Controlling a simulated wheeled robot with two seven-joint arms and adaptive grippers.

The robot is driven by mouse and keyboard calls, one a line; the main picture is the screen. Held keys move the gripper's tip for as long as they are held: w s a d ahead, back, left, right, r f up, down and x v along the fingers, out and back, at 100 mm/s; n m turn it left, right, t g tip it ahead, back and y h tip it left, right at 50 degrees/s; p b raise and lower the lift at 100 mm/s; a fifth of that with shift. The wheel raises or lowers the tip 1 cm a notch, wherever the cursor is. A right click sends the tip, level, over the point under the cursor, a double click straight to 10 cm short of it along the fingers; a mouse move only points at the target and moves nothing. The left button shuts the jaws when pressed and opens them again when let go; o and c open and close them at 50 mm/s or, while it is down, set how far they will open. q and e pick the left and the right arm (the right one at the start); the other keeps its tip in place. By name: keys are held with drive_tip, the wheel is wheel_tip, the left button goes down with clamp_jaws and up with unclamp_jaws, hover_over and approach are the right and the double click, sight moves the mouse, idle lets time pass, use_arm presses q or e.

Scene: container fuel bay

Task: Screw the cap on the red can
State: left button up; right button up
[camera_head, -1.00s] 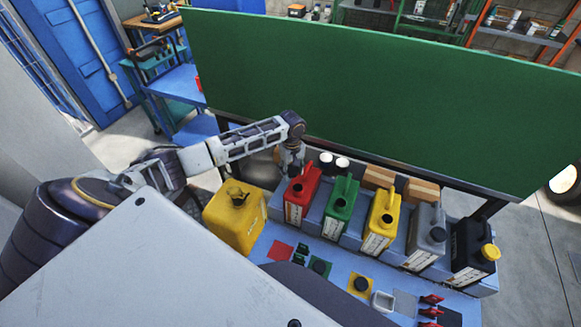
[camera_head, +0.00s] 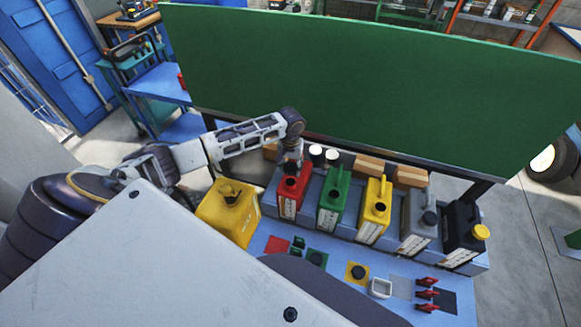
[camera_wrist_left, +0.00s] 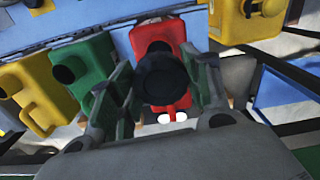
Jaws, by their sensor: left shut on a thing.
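The red can (camera_head: 290,192) stands upright at the left end of the row of cans on the blue bench. My left gripper (camera_head: 291,168) points down just above its top and hides part of it. In the left wrist view, the gripper is shut on a black round cap (camera_wrist_left: 162,76), held between the two fingers. There the cap covers part of the red can (camera_wrist_left: 145,35), whose dark mouth (camera_wrist_left: 158,46) partly shows behind the cap. I cannot tell whether cap and can touch. The red mat (camera_head: 276,245) on the bench is bare. My right gripper is not in view.
A green can (camera_head: 332,200) and a yellow can (camera_head: 374,215) stand to the right, then a grey can (camera_head: 417,228) and a black can (camera_head: 460,240). A big yellow jerrycan (camera_head: 228,212) stands left of the red can. Boxes (camera_head: 410,177) sit behind the row.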

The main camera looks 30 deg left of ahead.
sight(290, 178)
use_arm(q)
drive_tip(key=shift+m, duration=0.3)
drive_tip(key=shift+f, duration=0.2)
drive_tip(key=shift+f+b, duration=1.15)
drive_tip(key=shift+b, duration=0.15)
drive_tip(key=shift+f+b, duration=0.9)
drive_tip(key=shift+b, duration=0.35)
drive_tip(key=shift+f+p, duration=0.5)
drive_tip(key=shift+f, duration=0.7)
idle(0.4)
drive_tip(key=shift+f, duration=0.25)
idle(0.3)
drive_tip(key=shift+p, duration=0.3)
